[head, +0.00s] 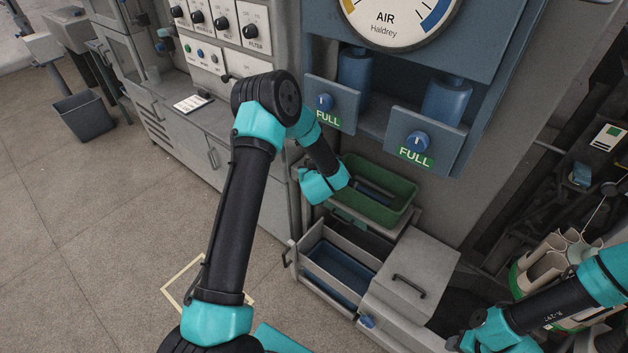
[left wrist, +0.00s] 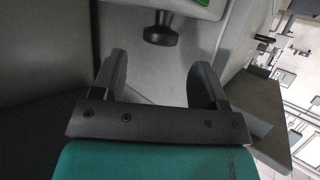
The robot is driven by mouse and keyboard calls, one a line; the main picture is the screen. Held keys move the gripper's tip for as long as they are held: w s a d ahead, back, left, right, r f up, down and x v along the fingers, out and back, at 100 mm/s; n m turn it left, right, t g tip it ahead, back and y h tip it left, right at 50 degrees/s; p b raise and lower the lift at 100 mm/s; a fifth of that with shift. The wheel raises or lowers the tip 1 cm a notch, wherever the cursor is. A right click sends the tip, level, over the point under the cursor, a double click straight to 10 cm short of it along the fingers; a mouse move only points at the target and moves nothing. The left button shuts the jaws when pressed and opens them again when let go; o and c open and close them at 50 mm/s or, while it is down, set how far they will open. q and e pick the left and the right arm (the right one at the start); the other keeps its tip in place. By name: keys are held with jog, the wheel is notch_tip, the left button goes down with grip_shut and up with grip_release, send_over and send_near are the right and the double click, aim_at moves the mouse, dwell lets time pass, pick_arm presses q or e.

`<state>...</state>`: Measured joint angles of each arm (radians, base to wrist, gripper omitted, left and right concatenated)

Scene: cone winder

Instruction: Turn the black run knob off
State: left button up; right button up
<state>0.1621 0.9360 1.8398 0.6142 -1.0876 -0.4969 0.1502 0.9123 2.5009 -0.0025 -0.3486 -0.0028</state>
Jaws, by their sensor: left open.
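In the left wrist view a black knob (left wrist: 160,30) sticks out below a pale plate with a green patch, beyond and above my fingertips. My left gripper (left wrist: 164,80) is open, with nothing between its fingers, and stands apart from the knob. In the head view my left arm bends over towards the machine front, and its fingers are hidden. Black knobs (head: 221,22) sit in a row on the white panels at the upper left. I cannot read a run label on any of them. My right arm is at the lower right; its fingers do not show.
Blue knobs (head: 417,140) sit on plates with green FULL labels under the air gauge (head: 387,18). A green bin (head: 395,205), an open drawer (head: 318,270) and a grey lidded box (head: 415,275) stand below. Floor at the left is mostly free.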

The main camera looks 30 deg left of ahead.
pick_arm(q)
jog(key=v, duration=1.2)
jog(key=shift+f, duration=0.1)
jog(key=s+d+f+m+g+h, duration=0.35)
jog(key=s+d+f+h, duration=0.45)
jog(key=f, duration=0.3)
jog(key=s+d+f+m+g+h, duration=0.1)
jog(key=s+f+g, duration=0.1)
jog(key=s, duration=0.5)
jog(key=s+d+f+m+g+h, duration=0.1)
jog(key=s+d+g+h, duration=0.1)
jog(key=s+g, duration=0.2)
jog(key=s, duration=0.3)
jog(key=shift+s+d+f+h, duration=0.3)
jog(key=shift+s+d+f, duration=0.05)
jog(key=shift+f, duration=0.05)
jog(key=shift+g, duration=0.25)
